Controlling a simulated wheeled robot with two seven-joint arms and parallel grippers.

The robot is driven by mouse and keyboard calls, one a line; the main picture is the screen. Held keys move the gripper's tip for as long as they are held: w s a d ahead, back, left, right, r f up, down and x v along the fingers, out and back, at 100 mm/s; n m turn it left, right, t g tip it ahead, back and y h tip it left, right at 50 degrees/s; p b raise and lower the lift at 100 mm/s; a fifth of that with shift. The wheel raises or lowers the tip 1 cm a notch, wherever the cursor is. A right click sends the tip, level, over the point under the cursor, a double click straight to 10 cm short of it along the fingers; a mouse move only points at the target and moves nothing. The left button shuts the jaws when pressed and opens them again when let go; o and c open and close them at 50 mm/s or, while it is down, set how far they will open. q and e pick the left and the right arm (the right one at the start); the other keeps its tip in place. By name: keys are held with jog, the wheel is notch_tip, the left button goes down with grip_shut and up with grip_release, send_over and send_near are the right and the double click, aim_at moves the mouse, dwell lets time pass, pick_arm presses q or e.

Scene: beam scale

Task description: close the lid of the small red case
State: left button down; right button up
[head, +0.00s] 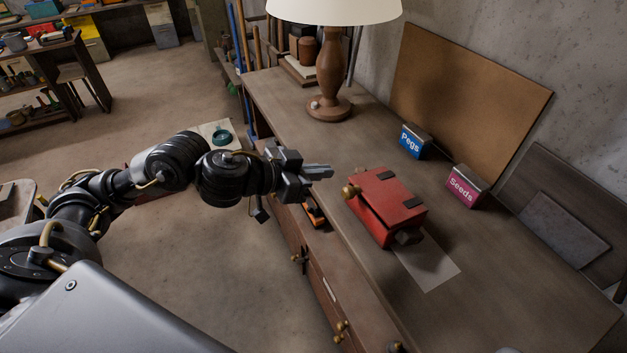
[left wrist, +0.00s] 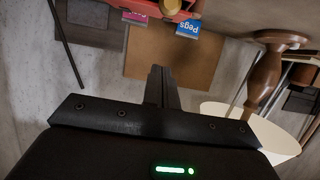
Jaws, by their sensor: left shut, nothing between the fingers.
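The small red case (head: 385,200) stands on the wooden workbench, with two dark hinge plates on its far side and a brass knob (head: 350,191) at its near left edge. Its lid lies low over the body, with a dark gap along the near edge, so it looks slightly ajar. My left gripper (head: 330,171) is shut and empty, just left of the case and apart from it in the head view. In the left wrist view, the shut fingers (left wrist: 162,88) show, and part of the red case (left wrist: 168,6) is cut off by the top edge. My right gripper is out of view.
Behind the case stand a blue Pegs box (head: 413,142) and a pink Seeds box (head: 466,187). A lamp (head: 330,75) stands at the bench's far end. A pale sheet (head: 430,268) lies by the case. The bench (head: 520,285) is clear at the right.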

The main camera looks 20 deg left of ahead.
pick_arm(q)
jog(key=x, duration=0.7)
jog(key=shift+d+f, duration=0.15)
jog(key=shift+f, duration=0.15)
jog(key=f, duration=0.2)
jog(key=f+b, duration=0.1)
jog(key=shift+s+a+f, duration=0.25)
jog(key=shift+a, duration=0.1)
jog(key=shift+d, duration=0.1)
